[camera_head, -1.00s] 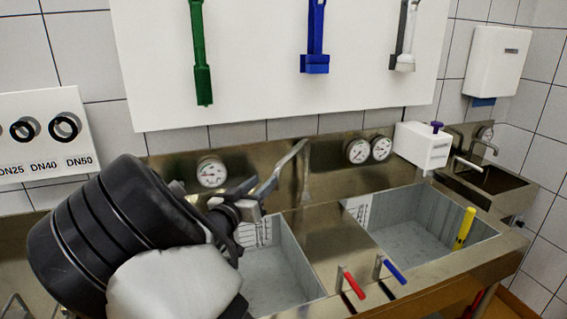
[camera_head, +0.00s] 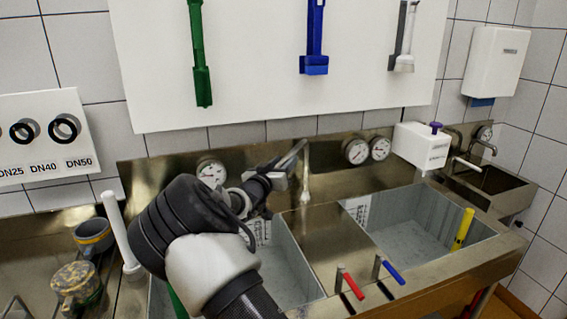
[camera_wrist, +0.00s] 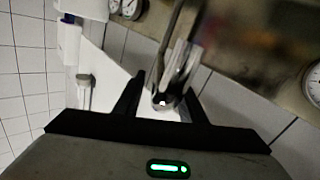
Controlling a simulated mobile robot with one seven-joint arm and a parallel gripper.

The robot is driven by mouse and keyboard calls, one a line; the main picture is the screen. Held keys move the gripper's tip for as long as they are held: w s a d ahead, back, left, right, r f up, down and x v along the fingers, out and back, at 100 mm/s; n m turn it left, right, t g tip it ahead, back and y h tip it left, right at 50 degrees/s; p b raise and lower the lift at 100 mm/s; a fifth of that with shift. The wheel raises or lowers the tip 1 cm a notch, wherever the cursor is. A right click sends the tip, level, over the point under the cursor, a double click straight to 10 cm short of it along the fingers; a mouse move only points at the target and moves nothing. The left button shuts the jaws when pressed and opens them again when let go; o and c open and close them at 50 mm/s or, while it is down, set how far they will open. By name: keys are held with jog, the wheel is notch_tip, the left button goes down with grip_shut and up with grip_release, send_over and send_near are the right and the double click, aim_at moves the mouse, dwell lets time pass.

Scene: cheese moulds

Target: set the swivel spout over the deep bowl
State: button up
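The swivel spout (camera_head: 293,158) is a metal pipe on the back ledge, by an upright post between the two basins. It points left and toward me, over the left basin's side. My gripper (camera_head: 280,177) is at its free end in the head view. In the wrist view the spout (camera_wrist: 176,68) runs between the two black fingers of my gripper (camera_wrist: 160,98), which stand apart with a gap visible beside it. The left basin (camera_head: 288,265) is partly hidden by my arm. The right basin (camera_head: 405,238) shows its grey floor. I cannot tell which is the deep bowl.
Red (camera_head: 354,286) and blue (camera_head: 394,272) lever handles stand on the front ledge. A yellow tool (camera_head: 463,229) leans in the right basin. Round gauges (camera_head: 357,151) line the back panel. A white box (camera_head: 421,147) stands back right. Pots (camera_head: 93,237) stand at left.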

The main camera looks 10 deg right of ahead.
grip_shut()
